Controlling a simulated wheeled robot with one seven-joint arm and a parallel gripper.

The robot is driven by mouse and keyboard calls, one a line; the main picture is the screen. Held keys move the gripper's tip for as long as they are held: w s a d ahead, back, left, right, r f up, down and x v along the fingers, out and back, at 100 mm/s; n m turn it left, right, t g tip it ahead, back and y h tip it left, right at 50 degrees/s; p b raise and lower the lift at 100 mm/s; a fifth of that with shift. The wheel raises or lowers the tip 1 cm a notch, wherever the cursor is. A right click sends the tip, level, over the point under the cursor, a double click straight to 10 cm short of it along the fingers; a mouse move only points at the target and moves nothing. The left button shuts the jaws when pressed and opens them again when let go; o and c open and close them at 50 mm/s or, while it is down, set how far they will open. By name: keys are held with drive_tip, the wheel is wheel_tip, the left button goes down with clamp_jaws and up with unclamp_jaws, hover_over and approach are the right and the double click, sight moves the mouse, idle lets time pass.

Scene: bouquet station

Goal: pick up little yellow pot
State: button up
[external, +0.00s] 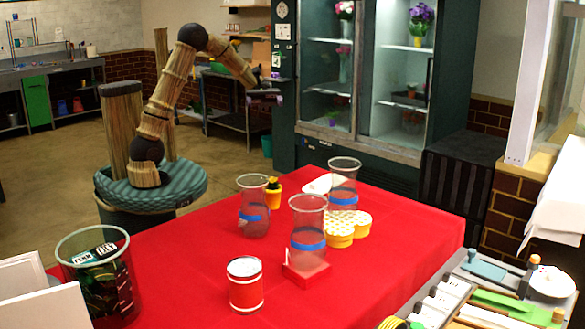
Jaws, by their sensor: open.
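The little yellow pot (273,198) stands upright on the red-covered table, with dark stuff and a small yellow tip at its top. It is just right of and behind a glass vase with a blue band (253,214). My gripper (264,98) is open and empty, raised high above and beyond the table's far side. It is well apart from the pot. The lower left of the pot is close to the vase in the picture; I cannot tell if they touch.
More banded glass vases stand right of the pot, at the middle (308,240) and the back (344,185). A yellow dotted box (340,236), a red-and-white can (245,284) and a dark-filled glass bin (100,275) share the table. The red cloth (190,245) is clear at left.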

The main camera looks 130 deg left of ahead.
wheel_tip(320, 180, down, 23)
drive_tip(key=shift+f, duration=0.1)
drive_tip(key=p, duration=0.2)
approach(273, 194)
drive_tip(key=x, duration=0.3)
drive_tip(key=shift+w+d+f, duration=0.1)
drive_tip(key=shift+d+f, duration=0.15)
drive_tip(key=shift+d, duration=0.1)
drive_tip(key=shift+a+p+x, duration=0.2)
drive_tip(key=shift+p+x, duration=0.7)
drive_tip(key=shift+x, duration=1.7)
drive_tip(key=shift+w+r, duration=0.15)
